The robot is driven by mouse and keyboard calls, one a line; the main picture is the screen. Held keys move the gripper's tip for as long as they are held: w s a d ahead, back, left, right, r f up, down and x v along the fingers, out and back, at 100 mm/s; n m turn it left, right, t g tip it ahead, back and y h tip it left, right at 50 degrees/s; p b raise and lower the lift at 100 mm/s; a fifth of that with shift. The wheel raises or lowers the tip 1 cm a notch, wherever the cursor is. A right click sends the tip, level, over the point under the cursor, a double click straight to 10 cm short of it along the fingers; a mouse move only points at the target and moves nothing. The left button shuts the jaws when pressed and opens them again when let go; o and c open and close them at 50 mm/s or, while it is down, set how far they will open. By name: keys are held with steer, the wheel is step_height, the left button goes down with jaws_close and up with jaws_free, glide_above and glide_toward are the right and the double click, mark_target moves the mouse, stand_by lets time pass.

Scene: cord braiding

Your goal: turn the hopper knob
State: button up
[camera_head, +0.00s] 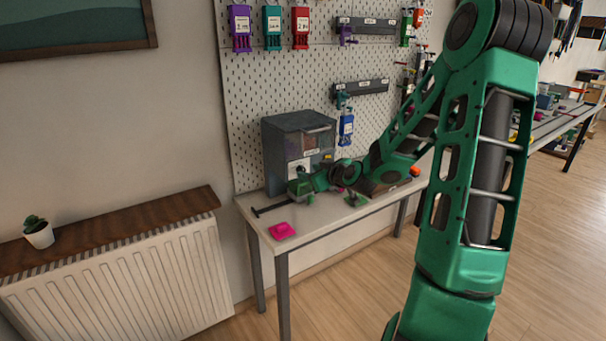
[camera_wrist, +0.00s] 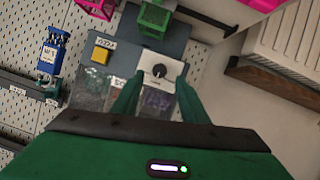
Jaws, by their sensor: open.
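The hopper (camera_head: 285,150) is a dark grey box on the narrow table against the pegboard. The hopper knob (camera_wrist: 159,71) is a small dark round knob on a white plate, seen in the wrist view. My gripper (camera_head: 297,187) is low in front of the hopper in the head view, where the knob is hard to make out. In the wrist view my gripper (camera_wrist: 160,80) is open, one green finger on each side of the knob. The knob shows in the gap between the fingertips. I cannot tell whether either finger touches it.
A yellow button (camera_wrist: 100,54) sits beside the knob plate. A pink piece (camera_head: 282,230) lies near the table's (camera_head: 262,217) front left. Tools and labelled holders hang on the pegboard (camera_head: 270,85). A radiator (camera_head: 120,285) stands left of the table.

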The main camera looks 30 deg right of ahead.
mark_target(301, 170)
steer(key=shift+x, duration=2.3)
steer(key=shift+s, duration=0.1)
steer(key=shift+c, duration=0.6)
jaws_close()
